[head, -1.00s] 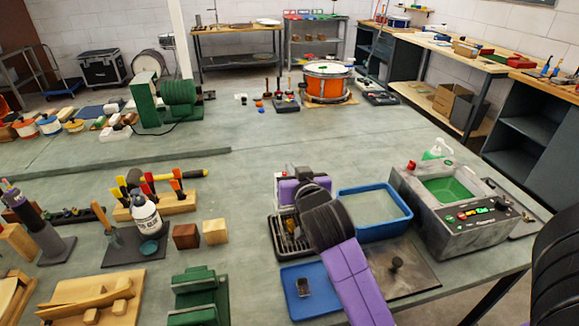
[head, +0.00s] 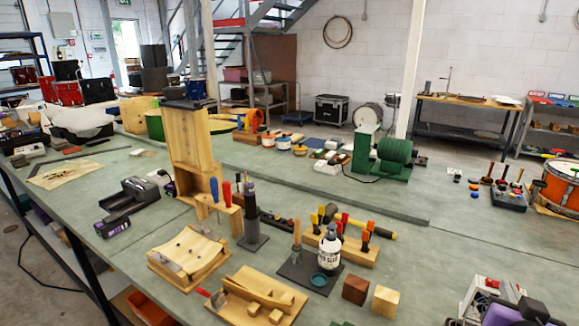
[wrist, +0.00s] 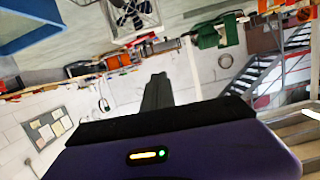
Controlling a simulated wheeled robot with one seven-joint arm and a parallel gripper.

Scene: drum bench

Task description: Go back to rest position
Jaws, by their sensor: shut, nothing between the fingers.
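My gripper (wrist: 157,92) shows in the wrist view as dark fingers closed together, with nothing between them. Behind them is my purple wrist housing with a small yellow and green light. In the head view only a purple and black part of my arm shows at the lower right edge, so the fingers are not clearly seen there. The wrist picture looks tilted and upside down, with the room beyond the fingers.
A grey machine (head: 478,298) stands beside my arm. A glue bottle (head: 329,250), wooden blocks (head: 386,301) and a tool rack (head: 345,240) stand on the bench left of it. A blue tray (wrist: 35,28) shows in the wrist view. A white post (head: 420,75) rises behind the bench.

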